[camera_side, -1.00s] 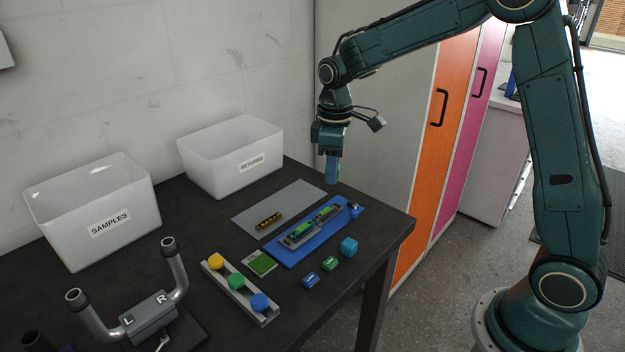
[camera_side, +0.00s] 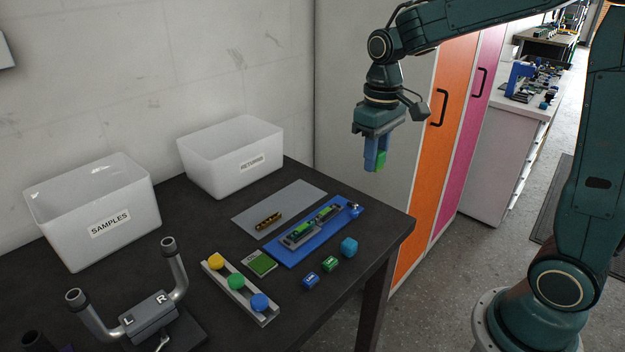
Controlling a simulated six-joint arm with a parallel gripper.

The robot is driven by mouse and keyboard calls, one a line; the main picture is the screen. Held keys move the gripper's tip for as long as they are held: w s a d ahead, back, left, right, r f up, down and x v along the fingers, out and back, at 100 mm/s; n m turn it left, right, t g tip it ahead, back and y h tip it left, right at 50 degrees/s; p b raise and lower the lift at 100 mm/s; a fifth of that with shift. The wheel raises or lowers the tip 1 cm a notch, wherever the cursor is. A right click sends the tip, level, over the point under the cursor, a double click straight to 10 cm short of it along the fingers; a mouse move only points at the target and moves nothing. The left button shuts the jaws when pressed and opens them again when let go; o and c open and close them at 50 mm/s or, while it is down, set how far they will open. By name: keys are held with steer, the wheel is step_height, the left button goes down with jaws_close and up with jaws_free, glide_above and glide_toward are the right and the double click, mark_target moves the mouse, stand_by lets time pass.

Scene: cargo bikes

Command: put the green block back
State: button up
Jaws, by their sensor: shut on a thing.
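My gripper (camera_side: 375,166) is in the air at the upper middle of the side view, in front of the grey and orange cabinet doors. Its blue fingers are shut on a green block (camera_side: 381,159), which shows partly at their right side. The block hangs well above the table's far right corner, apart from everything below. Another small green block with a label (camera_side: 330,264) lies on the table near its right edge, beside a small blue labelled block (camera_side: 311,280).
A blue tray (camera_side: 283,261) holds a grey part with green pieces. A teal cube (camera_side: 349,247), a green card (camera_side: 261,263) and a rail with coloured knobs (camera_side: 217,274) lie near it. SAMPLES (camera_side: 88,245) and RETURNS (camera_side: 217,165) bins stand at the back. The grey mat (camera_side: 290,200) has bare room.

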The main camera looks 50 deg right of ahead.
glide_above(365, 240)
step_height(365, 240, down, 16)
steer(key=shift+r, duration=0.15)
stand_by(0.4)
steer(key=shift+f, duration=1.85)
steer(key=shift+f, duration=0.1)
steer(key=o, duration=0.9)
step_height(365, 240, up, 12)
steer(key=shift+r, duration=0.1)
